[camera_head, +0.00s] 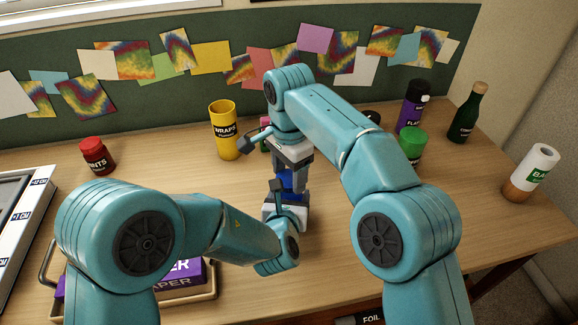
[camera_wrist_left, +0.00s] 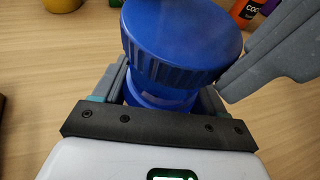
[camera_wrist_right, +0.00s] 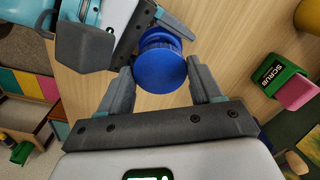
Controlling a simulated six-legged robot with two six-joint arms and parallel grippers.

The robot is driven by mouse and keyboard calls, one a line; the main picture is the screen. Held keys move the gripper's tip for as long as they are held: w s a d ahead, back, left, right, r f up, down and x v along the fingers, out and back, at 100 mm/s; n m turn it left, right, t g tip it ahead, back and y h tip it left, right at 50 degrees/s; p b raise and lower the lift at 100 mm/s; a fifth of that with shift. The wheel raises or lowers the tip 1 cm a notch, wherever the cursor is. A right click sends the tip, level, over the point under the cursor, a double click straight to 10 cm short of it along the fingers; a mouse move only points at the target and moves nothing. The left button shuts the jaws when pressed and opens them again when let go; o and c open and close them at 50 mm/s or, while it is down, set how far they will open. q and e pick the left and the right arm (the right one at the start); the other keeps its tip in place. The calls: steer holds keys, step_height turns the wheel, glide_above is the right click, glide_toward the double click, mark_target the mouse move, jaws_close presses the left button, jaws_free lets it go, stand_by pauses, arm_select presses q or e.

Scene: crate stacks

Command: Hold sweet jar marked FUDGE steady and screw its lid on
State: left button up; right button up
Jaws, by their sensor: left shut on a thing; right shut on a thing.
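The sweet jar is blue and shows between the grippers in the head view (camera_head: 291,181); no FUDGE label is readable. In the left wrist view, the ribbed blue lid (camera_wrist_left: 182,40) sits at the top of the blue jar body (camera_wrist_left: 158,98). My left gripper (camera_head: 284,204) is shut around the jar body from the near side. My right gripper (camera_head: 291,172) comes down from above, shut on the lid, which shows between its fingertips in the right wrist view (camera_wrist_right: 160,67). I cannot tell how far the lid is threaded.
A yellow WRAPS container (camera_head: 224,130) stands behind, left of the jar. A red-lidded jar (camera_head: 97,155) is at the left. A green-lidded container (camera_head: 412,146), a purple bottle (camera_head: 411,112), a dark green bottle (camera_head: 467,113) and a white-labelled container (camera_head: 531,173) stand right. A tray (camera_head: 205,294) is at front left.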

stand_by(0.4)
steer(key=shift+f, duration=0.9)
steer(key=shift+f, duration=0.35)
